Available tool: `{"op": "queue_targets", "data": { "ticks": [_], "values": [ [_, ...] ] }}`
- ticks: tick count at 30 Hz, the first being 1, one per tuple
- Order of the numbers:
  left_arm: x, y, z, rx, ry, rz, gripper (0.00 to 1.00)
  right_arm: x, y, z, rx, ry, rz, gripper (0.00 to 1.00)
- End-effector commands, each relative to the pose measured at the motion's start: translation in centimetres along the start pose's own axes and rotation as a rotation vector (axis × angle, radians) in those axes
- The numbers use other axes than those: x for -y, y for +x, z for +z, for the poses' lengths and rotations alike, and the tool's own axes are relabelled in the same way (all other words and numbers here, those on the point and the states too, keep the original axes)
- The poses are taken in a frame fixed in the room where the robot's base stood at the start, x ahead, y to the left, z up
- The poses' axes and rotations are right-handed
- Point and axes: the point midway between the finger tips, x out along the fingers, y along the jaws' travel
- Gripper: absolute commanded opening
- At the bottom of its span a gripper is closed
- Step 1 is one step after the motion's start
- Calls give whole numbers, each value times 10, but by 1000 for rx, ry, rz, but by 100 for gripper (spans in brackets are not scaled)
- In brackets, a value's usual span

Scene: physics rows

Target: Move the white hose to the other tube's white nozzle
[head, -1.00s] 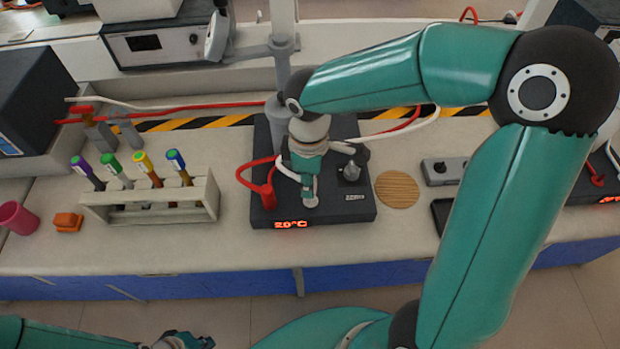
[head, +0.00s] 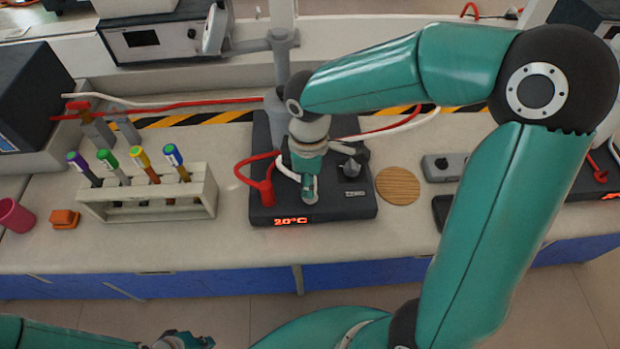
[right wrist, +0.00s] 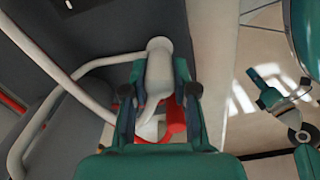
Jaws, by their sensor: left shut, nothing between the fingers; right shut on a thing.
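My right gripper (head: 309,198) is shut on the white end piece of the white hose (head: 400,128), low over the front of the dark device (head: 335,207). In the right wrist view this white end (right wrist: 158,72) stands between the two fingers, with a white hose (right wrist: 100,62) curving off to the left. The fingers hide its lower end, so I cannot tell whether it sits on a nozzle. A red plug (head: 265,188) with a red hose is just left of the gripper. My left gripper (head: 182,341) is shut and empty at the bottom edge, away from the bench.
A rack (head: 150,205) with several colour-capped tubes stands left of the device. Two grey fittings (head: 97,130) are behind it, near red and white hoses. A round wooden coaster (head: 398,186) and a small grey box (head: 444,167) lie to the right.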

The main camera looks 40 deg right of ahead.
Motion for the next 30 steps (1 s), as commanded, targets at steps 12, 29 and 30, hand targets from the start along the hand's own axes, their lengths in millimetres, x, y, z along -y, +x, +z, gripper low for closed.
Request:
{"op": "queue_targets", "data": {
  "ticks": [12, 29, 30],
  "values": [
    [2, 6, 0, 0, 0, 0, 0, 0, 7, 1, 0, 1, 0, 0],
    [2, 7, 0, 0, 0, 0, 0, 0, 9, 1, 0, 2, 0, 0],
    [3, 7, 0, 0, 0, 0, 0, 0, 9, 1, 0, 2, 0, 0]
  ]
}}
